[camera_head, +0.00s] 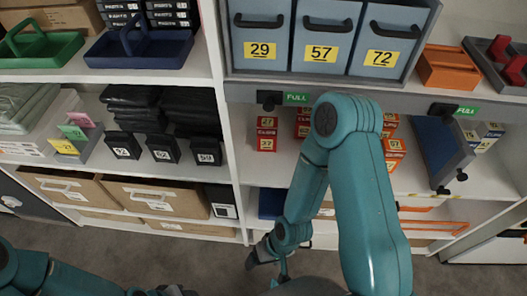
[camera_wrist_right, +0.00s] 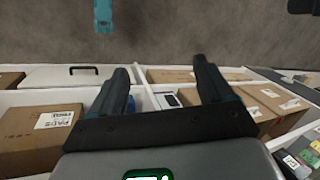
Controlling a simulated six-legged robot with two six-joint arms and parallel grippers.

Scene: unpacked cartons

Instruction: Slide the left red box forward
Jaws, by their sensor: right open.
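Red boxes stand on the middle shelf in the head view. The leftmost red box (camera_head: 267,134) is upright, and another red box (camera_head: 303,122) is right of it, partly behind my right arm. More red-orange boxes (camera_head: 393,152) are right of the arm. My right gripper (camera_head: 272,260) is low in front of the shelving, below and apart from the leftmost red box. In the right wrist view my right gripper (camera_wrist_right: 163,72) has its dark fingers spread with nothing gripped. My left gripper (camera_head: 172,291) is only partly visible at the bottom edge; its jaws are unclear.
A shelf divider (camera_head: 226,130) stands left of the red boxes. Blue-grey bins (camera_head: 321,33) are above, and a tilted blue-grey tray (camera_head: 440,145) is at right. Cardboard cartons (camera_head: 155,197) fill the lower left shelf. Open floor (camera_head: 110,245) lies in front.

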